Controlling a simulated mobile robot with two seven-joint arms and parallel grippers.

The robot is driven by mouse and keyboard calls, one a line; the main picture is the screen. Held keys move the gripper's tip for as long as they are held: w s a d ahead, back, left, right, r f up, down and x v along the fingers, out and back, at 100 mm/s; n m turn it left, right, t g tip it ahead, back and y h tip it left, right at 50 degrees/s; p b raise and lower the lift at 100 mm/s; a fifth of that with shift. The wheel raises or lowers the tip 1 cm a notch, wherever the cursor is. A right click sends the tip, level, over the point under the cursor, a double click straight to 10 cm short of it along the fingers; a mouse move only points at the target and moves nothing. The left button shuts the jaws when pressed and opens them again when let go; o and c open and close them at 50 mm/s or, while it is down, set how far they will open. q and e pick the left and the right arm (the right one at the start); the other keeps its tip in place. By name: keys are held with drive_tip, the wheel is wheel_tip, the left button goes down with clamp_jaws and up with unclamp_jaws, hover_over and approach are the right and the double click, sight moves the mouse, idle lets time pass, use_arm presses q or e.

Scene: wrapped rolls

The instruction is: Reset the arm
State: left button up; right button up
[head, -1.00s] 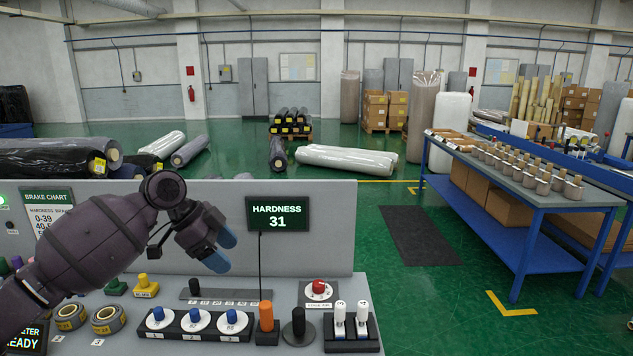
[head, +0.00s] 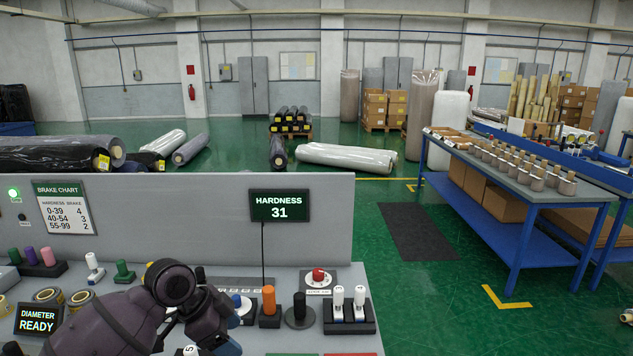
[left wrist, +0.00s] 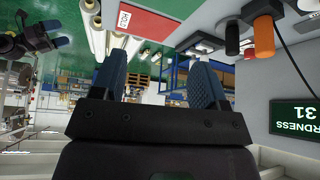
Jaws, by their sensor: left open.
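My left gripper (head: 226,346) is low over the console at the bottom edge of the head view, partly hidden by my arm. In the left wrist view, its two blue fingers (left wrist: 158,66) are spread apart with nothing between them. A dark gripper with blue fingertips (left wrist: 42,36), which looks like my right one, shows at the upper left of that view; its opening is unclear.
The console carries an orange handle (head: 268,301), a black knob (head: 299,307), a red knob (head: 318,275) and white levers (head: 338,300). A hardness display (head: 279,205) reads 31. The brake chart (head: 62,208) and a "DIAMETER READY" display (head: 38,320) are at left.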

use_arm(q)
drive_tip(key=s+a+f+n+t+y, duration=0.15)
drive_tip(key=s+f+n, duration=0.35)
drive_tip(key=s, duration=0.5)
drive_tip(key=s+a+f+n+t+y, duration=0.15)
drive_tip(key=s+a+f+n, duration=0.35)
drive_tip(key=s, duration=0.6)
drive_tip(key=s+a+n+y, duration=0.4)
drive_tip(key=s+n, duration=0.1)
drive_tip(key=s, duration=0.5)
drive_tip(key=w+f+t+b, duration=0.3)
drive_tip(key=f+b, duration=0.2)
drive_tip(key=f, duration=0.5)
drive_tip(key=w+f+t+h+b, duration=0.1)
drive_tip(key=w+f+t+b, duration=0.2)
drive_tip(key=f, duration=0.8)
drive_tip(key=shift+w+a+f+m+t+b, duration=0.15)
drive_tip(key=shift+w+a+m+t+b, duration=0.2)
drive_tip(key=shift+b, duration=0.65)
use_arm(e)
wheel_tip(320, 180, down, 11)
drive_tip(key=shift+s+g, duration=0.3)
drive_tip(key=shift+s, duration=0.1)
use_arm(q)
drive_tip(key=shift+s+d, duration=0.1)
use_arm(e)
drive_tip(key=shift+a+r, duration=0.1)
drive_tip(key=shift+r, duration=0.1)
drive_tip(key=shift+s+f, duration=0.1)
drive_tip(key=shift+f, duration=0.05)
